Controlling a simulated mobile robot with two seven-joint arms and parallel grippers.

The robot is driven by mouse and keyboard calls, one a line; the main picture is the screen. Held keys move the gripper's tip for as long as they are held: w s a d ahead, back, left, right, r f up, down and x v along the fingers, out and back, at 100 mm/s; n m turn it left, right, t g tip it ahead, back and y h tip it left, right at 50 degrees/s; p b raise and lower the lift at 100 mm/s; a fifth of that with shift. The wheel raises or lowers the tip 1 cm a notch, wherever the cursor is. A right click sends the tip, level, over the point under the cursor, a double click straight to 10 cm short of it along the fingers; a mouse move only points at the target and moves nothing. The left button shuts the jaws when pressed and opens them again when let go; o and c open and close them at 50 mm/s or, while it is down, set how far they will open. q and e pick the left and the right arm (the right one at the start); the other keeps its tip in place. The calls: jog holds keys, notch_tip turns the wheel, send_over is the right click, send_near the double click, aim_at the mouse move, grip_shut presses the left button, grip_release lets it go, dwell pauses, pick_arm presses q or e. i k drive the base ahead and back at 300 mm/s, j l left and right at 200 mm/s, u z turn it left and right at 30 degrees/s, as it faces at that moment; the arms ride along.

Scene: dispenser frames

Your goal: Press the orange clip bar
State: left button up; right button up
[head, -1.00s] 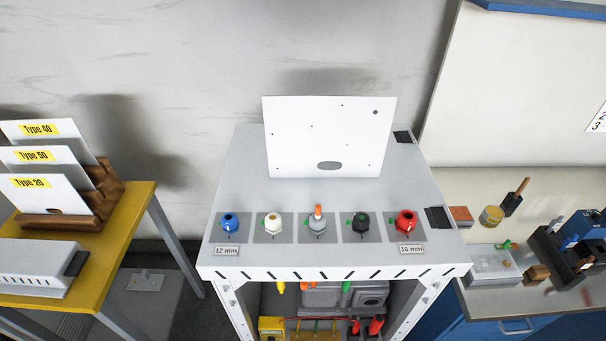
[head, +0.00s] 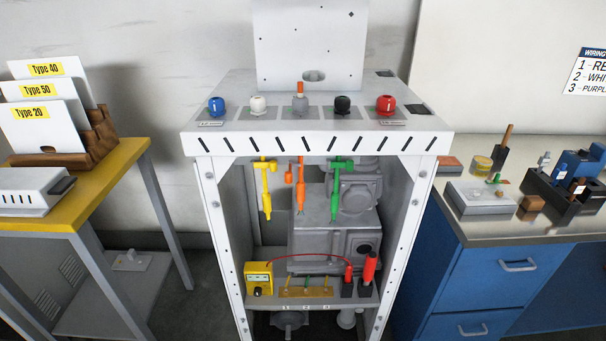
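An orange hanging piece (head: 301,178) shows under the top of the white frame, between a yellow one (head: 265,185) and a green one (head: 338,185). Its upper end is hidden behind the top's front edge. I cannot tell which of these orange parts is the clip bar. Neither of my grippers is in view.
Blue (head: 216,106), white (head: 258,105), black (head: 342,105) and red (head: 386,105) knobs stand on the white frame (head: 316,144). A yellow meter (head: 258,278) with red probes (head: 369,270) sits on the lower shelf. A yellow table (head: 110,168) stands left, a blue cabinet (head: 500,275) right.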

aim_at(288, 175)
jog(key=i+j, duration=0.1)
jog(key=i, duration=0.35)
jog(key=i+j, duration=0.15)
jog(key=i, duration=0.3)
